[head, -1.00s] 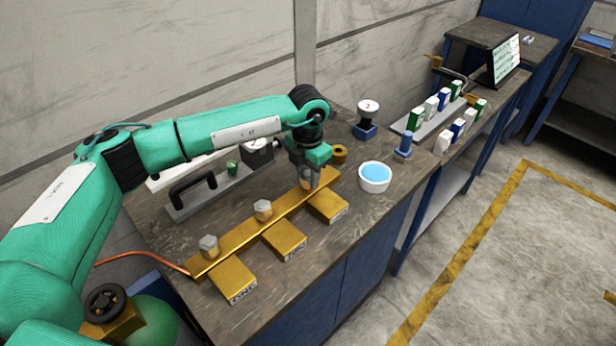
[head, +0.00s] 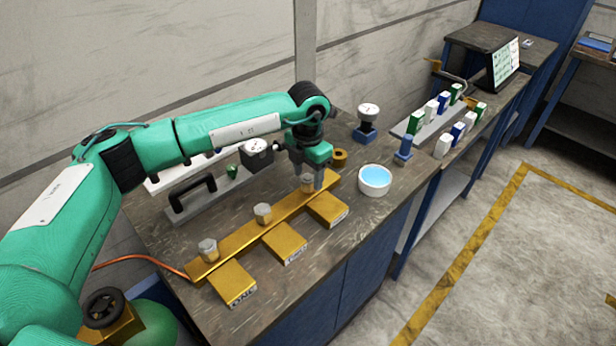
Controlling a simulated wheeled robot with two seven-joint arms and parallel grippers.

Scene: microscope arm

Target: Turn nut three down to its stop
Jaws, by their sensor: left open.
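A brass manifold bar (head: 236,237) lies on the bench with three grey hex nuts along its top. The nearest nut (head: 208,249) is by the block labelled ONE, and the middle nut (head: 263,213) is by the second block. The far nut (head: 307,184), third from block ONE, is partly covered by my left gripper (head: 312,179). The gripper points down, open, with one finger just right of this nut. I cannot tell whether it touches the nut. My right gripper is not in view.
A white bowl of blue liquid (head: 375,181) and a brass ring (head: 340,155) are close to the gripper. A dial gauge on a blue base (head: 367,124) and a blue post (head: 404,150) stand behind. A black-handled plate (head: 193,196) lies left of the bar.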

